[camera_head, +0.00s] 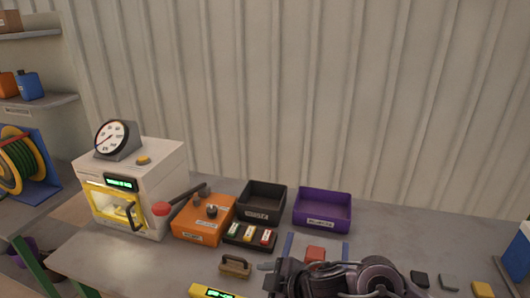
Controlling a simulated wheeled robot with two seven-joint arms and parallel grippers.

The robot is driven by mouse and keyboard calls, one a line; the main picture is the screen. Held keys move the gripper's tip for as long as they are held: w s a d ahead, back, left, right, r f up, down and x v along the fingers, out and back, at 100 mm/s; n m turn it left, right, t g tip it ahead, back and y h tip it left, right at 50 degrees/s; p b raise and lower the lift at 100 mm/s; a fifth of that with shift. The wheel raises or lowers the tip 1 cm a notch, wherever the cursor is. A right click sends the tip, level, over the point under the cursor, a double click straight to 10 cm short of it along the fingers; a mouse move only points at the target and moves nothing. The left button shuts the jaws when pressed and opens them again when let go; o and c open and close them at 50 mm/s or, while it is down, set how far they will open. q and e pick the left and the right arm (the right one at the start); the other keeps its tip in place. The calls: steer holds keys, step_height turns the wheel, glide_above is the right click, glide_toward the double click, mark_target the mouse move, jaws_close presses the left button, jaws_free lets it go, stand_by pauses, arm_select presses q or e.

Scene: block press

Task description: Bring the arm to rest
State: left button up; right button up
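One of my arms, dark and most likely the right, reaches in low at the bottom edge, right of centre. Its gripper (272,275) seems to point left, above the front of the table. Its fingers are small and cut by the frame, so I cannot tell whether it is open or shut. No held thing shows. My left gripper is not in view. A white press (160,180) with a yellow-framed window, a dial gauge (112,138) and a red-knobbed lever (161,208) stands at the left of the table.
An orange box (190,231), a black tray (248,213), a purple tray (322,223) and a dark holder with coloured blocks (239,243) stand behind the arm. A red block (315,254), a wooden-handled tool (235,264) and a yellow device (205,291) lie near it. Small blocks (449,283) lie right.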

steer(key=s+d+f+m+g+h, duration=0.1)
steer(key=s+d+f+m+h, duration=0.3)
steer(key=s+d+m, duration=0.5)
steer(key=s+d+f+m+g+h, duration=0.2)
steer(key=s+d+f+m+h, duration=0.2)
steer(key=s+d+m, duration=0.5)
step_height(320, 180, down, 34)
steer(key=s+d+n+b, duration=0.2)
steer(key=n+b, duration=0.1)
steer(key=s+d+f+g+b, duration=0.1)
steer(key=s+d+f, duration=0.1)
steer(key=s+f, duration=0.7)
steer(key=s+d+f+g+b, duration=0.1)
steer(key=s+f, duration=0.8)
steer(key=shift+d+f, duration=0.25)
steer(key=shift+d, duration=0.1)
